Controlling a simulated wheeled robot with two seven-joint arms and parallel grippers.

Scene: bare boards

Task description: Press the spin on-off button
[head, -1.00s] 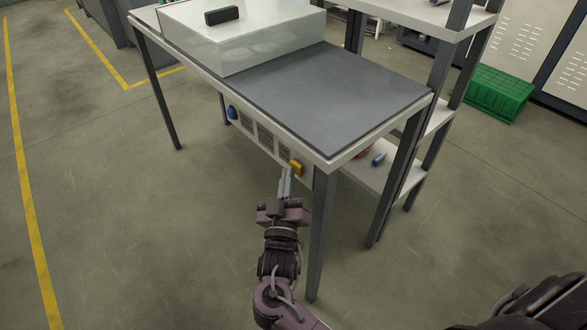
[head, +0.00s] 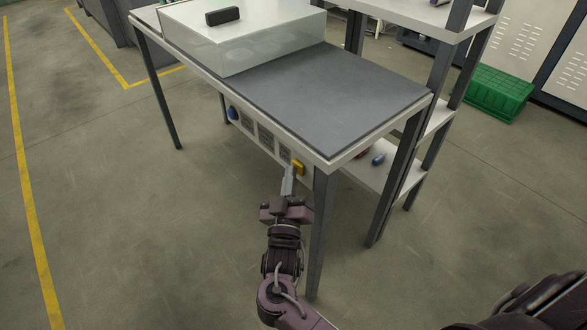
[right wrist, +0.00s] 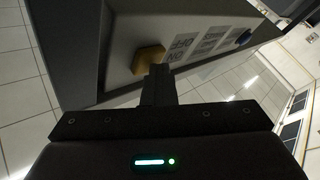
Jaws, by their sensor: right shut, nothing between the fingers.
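A yellow button (head: 299,167) sits at the right end of the light panel under the table's front edge. It shows close up in the right wrist view (right wrist: 148,59). A blue button (head: 233,113) sits at the panel's left end, and it also shows in the right wrist view (right wrist: 244,37). I cannot read which label belongs to which button. My right gripper (head: 289,172) is shut and empty, its fingertips right at the yellow button. The wrist view shows the fingers (right wrist: 158,72) just in front of it; I cannot tell whether they touch. My left gripper is out of view.
The grey-topped table (head: 330,95) carries a glass-sided box (head: 265,48) with a black block (head: 222,16) on top. A table leg (head: 320,235) stands close right of my right gripper. Shelves (head: 432,118) and a green crate (head: 500,93) are farther right.

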